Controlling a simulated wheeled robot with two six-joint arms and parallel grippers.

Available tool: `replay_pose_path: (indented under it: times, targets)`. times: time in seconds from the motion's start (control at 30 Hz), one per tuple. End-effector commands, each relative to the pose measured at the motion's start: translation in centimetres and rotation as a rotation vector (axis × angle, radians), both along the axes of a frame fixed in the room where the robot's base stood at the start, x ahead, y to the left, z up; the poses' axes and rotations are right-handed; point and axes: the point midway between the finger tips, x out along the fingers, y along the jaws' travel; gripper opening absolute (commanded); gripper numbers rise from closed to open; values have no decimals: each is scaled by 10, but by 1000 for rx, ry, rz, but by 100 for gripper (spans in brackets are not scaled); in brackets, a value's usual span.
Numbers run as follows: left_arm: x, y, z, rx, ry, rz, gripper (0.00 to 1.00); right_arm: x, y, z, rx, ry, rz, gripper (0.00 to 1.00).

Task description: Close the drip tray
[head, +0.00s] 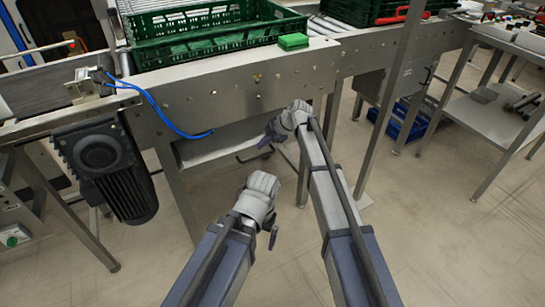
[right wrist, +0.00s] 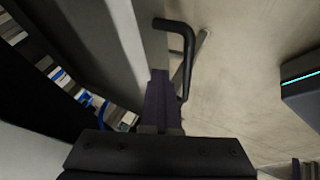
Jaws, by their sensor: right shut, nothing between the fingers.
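The drip tray (head: 212,148) is a pale metal tray under the conveyor frame in the head view. Its dark bar handle (head: 252,155) sticks out at the right end, and the handle (right wrist: 186,55) also shows in the right wrist view. My right gripper (head: 268,141) is at the tray's right part, just above the handle in the picture. Its purple fingers (right wrist: 160,98) are shut and empty, close to the handle; I cannot tell whether they touch it. My left gripper (head: 273,237) hangs lower, in front of the tray and apart from it; its jaws are too small to judge.
A steel conveyor frame (head: 230,90) carries green crates (head: 200,45) and a small green block (head: 293,41). A black motor (head: 105,165) and blue cable (head: 165,118) are at the left. A side table (head: 495,125) stands right. The floor in front is clear.

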Motion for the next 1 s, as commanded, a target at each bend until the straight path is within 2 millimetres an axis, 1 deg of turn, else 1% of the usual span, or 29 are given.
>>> replay_pose_path:
  times: [0.03,0.1,0.3,0.8,1.0]
  targets:
    - [0,0,0,0,0,0,100,14,6,0,-1,-2,0,0]
    - [0,0,0,0,0,0,100,23,12,0,-1,-2,0,0]
    - [0,0,0,0,0,0,100,38,20,0,-1,-2,-2,0]
    - [0,0,0,0,0,0,100,43,24,1,3,-5,-3,0]
    - [0,0,0,0,0,0,100,39,25,1,4,-4,-2,0]
